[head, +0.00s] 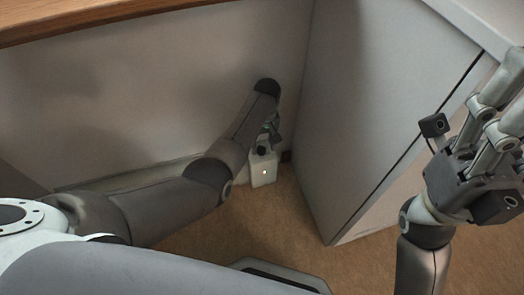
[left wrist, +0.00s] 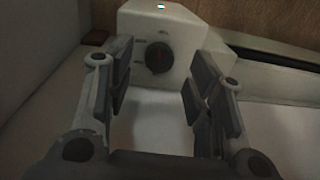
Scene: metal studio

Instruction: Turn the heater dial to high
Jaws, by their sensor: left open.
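The heater (head: 263,171) is a small white box on the floor by the wall, with a small light on it. In the left wrist view the heater (left wrist: 184,32) has a round dark dial (left wrist: 158,58) with a reddish, roughly upright pointer mark. The marks around it are too small to read. My left gripper (head: 268,137) reaches down to the heater. In its wrist view the left gripper (left wrist: 157,80) is open, with a finger on each side of the dial and nothing between them. My right gripper (head: 488,135) is at the right edge, away from the heater, its fingertips cut off.
A pale wall (head: 150,100) stands behind the heater. A large light-grey cabinet (head: 370,120) stands close to its right. A wooden top edge (head: 60,22) runs above the wall. The brown floor (head: 265,225) is bare in front of the heater.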

